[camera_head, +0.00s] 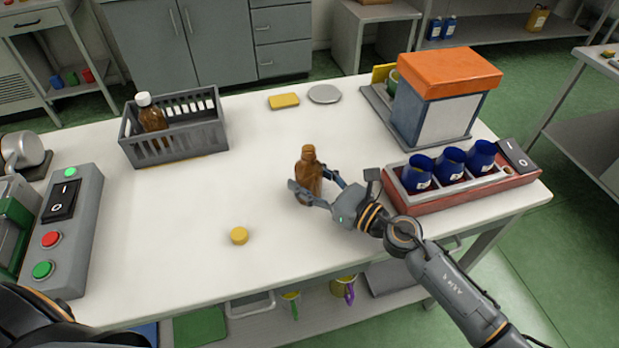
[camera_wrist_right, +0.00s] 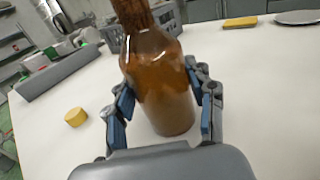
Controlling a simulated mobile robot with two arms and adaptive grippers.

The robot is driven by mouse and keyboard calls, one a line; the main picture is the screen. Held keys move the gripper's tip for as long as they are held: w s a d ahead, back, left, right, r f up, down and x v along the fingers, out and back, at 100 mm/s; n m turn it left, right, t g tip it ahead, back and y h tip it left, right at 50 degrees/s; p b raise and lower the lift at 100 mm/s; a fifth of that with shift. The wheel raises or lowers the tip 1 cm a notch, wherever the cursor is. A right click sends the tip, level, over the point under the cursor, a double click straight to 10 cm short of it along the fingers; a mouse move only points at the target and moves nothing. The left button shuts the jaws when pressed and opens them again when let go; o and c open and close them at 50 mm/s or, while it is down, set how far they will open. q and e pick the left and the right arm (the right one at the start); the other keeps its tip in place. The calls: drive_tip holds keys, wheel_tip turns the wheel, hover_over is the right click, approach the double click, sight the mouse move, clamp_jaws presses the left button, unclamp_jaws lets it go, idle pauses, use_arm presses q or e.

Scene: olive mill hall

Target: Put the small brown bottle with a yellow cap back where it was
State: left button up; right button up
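A small brown bottle (camera_head: 308,164) stands upright near the middle of the white table. Its top looks brown, with no yellow cap on it. In the right wrist view the bottle (camera_wrist_right: 160,85) fills the space between the fingers, and its top is cut off. My right gripper (camera_head: 313,187) has a finger on each side of the bottle's body, and the pads appear to touch it. I cannot tell whether its base is off the table. A yellow cap (camera_head: 239,236) lies on the table, left and nearer. My left gripper is not in view.
A grey slotted basket (camera_head: 187,147) at the back left holds a brown bottle with a white cap (camera_head: 151,115). A red tray (camera_head: 461,193) with blue cups and an orange-topped box (camera_head: 450,76) stand right. A yellow sponge (camera_head: 284,100) and grey disc (camera_head: 324,94) lie behind. The left-middle is clear.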

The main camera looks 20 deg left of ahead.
drive_tip(key=o, duration=0.4)
drive_tip(key=shift+c, duration=0.2)
drive_tip(key=shift+r, duration=0.2)
drive_tip(key=b+v, duration=0.1)
drive_tip(key=v, duration=1)
drive_tip(key=shift+f+b, duration=0.2)
drive_tip(key=shift+b, duration=0.2)
drive_tip(key=shift+s+d+r, duration=0.15)
drive_tip(key=shift+s+d, duration=0.05)
drive_tip(key=shift+d, duration=0.25)
